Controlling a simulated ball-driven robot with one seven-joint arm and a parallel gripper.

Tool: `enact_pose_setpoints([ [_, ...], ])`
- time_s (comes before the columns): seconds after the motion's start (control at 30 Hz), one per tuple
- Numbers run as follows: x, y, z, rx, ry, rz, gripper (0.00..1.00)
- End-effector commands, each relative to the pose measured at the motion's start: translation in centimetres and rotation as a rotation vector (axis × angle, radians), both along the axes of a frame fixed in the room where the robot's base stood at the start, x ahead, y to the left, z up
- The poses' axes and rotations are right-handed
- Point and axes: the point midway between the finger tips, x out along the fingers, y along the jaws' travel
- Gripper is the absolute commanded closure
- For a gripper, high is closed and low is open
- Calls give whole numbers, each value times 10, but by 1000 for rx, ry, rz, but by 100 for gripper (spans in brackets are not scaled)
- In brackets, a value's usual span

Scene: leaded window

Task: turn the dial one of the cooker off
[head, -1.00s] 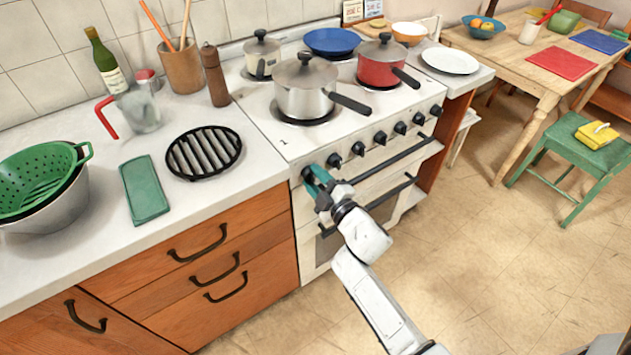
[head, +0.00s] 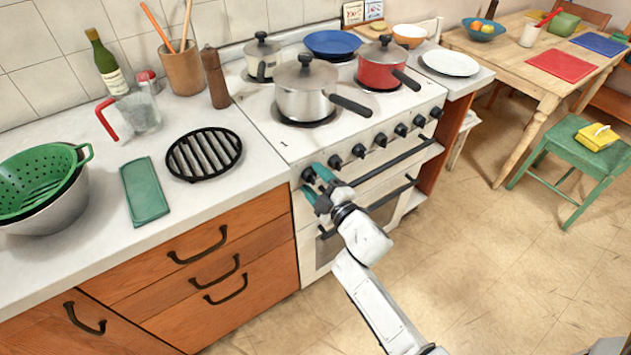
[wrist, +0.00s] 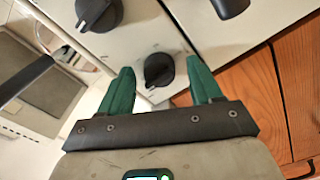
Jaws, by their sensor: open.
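The cooker (head: 262,128) is white with a row of black dials along its front. The leftmost dial (head: 308,174), by the mark 1, is partly covered by my gripper (head: 316,178). In the wrist view this dial (wrist: 158,70) shows just beyond and between the teal fingertips of my gripper (wrist: 160,72). The fingers are apart, one on each side, and I see no clear contact. A small pale mark shows near the dial's edge, but its exact setting is hard to tell. The second dial (head: 335,161) is just to the right; it also shows in the wrist view (wrist: 98,12).
A black oven rail (head: 395,160) runs below the dials, close to my gripper. A steel pot (head: 305,100) with a handle stands above on the hob, beside a red pot (head: 382,70). Wooden drawers (head: 215,265) are at the left.

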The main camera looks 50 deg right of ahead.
Motion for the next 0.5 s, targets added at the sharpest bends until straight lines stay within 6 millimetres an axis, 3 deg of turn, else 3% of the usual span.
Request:
enact_pose_setpoints([
  [0.27, -11, 3, -2, 1, 1, 0, 36],
  [0.5, -52, 15, -3, 1, 2, 0, 36],
])
